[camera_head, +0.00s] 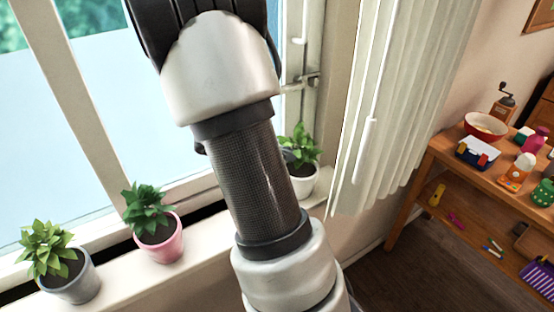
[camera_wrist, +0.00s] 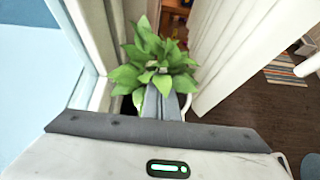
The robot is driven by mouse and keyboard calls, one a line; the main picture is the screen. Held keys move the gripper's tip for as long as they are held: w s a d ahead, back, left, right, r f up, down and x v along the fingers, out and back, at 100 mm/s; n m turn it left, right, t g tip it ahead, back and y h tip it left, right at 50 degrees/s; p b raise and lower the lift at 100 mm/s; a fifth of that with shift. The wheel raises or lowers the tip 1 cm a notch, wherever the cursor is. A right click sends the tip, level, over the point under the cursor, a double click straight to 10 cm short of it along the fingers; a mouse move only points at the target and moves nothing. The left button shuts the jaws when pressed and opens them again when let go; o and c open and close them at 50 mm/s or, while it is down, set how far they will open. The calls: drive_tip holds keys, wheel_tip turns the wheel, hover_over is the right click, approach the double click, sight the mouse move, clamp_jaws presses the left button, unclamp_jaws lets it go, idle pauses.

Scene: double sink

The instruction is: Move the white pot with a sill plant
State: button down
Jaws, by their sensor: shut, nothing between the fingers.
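The white pot (camera_head: 303,182) with a green sill plant (camera_head: 300,147) stands upright on the window sill, at the right end near the curtain. My arm covers its left side in the head view. In the wrist view the plant's leaves (camera_wrist: 150,52) fill the upper middle, and the pot is mostly hidden behind leaves and fingers. My gripper (camera_wrist: 162,80) is shut and empty, its fingertips at or just over the leaves. I cannot tell whether they touch. In the head view the gripper is mostly hidden behind my arm.
A pink pot (camera_head: 164,243) and a grey pot (camera_head: 72,282) with plants stand further left on the sill (camera_head: 205,250). A white curtain (camera_head: 400,110) hangs close to the right of the white pot. A wooden shelf (camera_head: 430,160) with several items stands at the right.

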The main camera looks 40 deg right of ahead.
drive_tip(key=d, duration=0.3)
drive_tip(key=shift+s, duration=0.2)
drive_tip(key=shift+f, duration=0.75)
